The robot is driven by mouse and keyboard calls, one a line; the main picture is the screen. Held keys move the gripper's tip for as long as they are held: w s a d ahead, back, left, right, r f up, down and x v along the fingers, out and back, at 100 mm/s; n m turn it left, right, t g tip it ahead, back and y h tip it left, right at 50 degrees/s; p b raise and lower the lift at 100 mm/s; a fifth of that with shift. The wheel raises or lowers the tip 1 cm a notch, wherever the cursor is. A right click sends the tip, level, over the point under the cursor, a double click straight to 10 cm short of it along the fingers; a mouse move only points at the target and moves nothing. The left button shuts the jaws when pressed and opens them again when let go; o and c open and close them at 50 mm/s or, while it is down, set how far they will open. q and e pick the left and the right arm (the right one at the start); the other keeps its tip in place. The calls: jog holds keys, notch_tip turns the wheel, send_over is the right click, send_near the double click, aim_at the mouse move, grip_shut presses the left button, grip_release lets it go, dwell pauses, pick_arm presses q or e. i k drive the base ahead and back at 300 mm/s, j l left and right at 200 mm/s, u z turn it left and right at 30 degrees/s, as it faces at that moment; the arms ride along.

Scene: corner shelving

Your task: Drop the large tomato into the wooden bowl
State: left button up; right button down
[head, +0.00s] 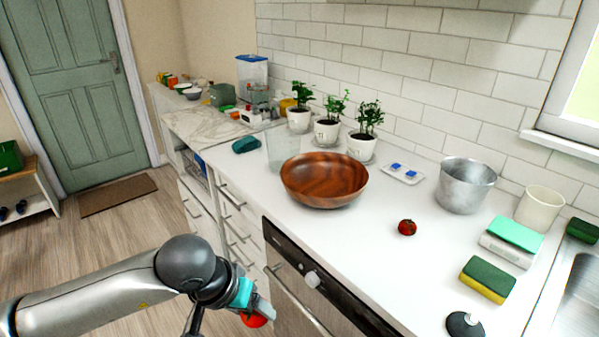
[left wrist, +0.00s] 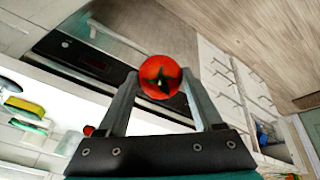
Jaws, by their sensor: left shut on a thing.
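My left gripper (head: 262,306) is low in front of the counter, beside the dishwasher front. It is shut on a large red tomato (head: 254,320), mostly hidden behind the gripper in the head view. In the left wrist view the tomato (left wrist: 161,76) sits between the two fingertips (left wrist: 160,88), its green stem end showing. The wooden bowl (head: 324,180) stands on the white counter, up and to the right of the gripper; it looks empty. A smaller tomato (head: 407,227) lies on the counter right of the bowl. My right gripper is not in view.
A clear glass (head: 282,150) stands at the bowl's left, with potted plants (head: 361,146) behind it. A metal pot (head: 465,185), a cream cup (head: 539,208) and sponges (head: 487,278) stand at the right. The counter edge and dishwasher (head: 310,285) are beside the gripper.

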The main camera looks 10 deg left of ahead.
aim_at(342, 192)
jog(key=i+j, duration=0.15)
jog(key=j, duration=0.2)
jog(key=i+j, duration=0.2)
jog(key=j, duration=0.2)
jog(key=i+j, duration=0.15)
jog(key=j, duration=0.2)
jog(key=i+j, duration=0.15)
jog(key=j, duration=0.25)
jog(key=i+j+z, duration=0.1)
jog(key=j+z, duration=0.15)
jog(key=i+j+z, duration=0.2)
jog(key=j, duration=0.15)
jog(key=j+z, duration=0.35)
jog(key=z, duration=1.3)
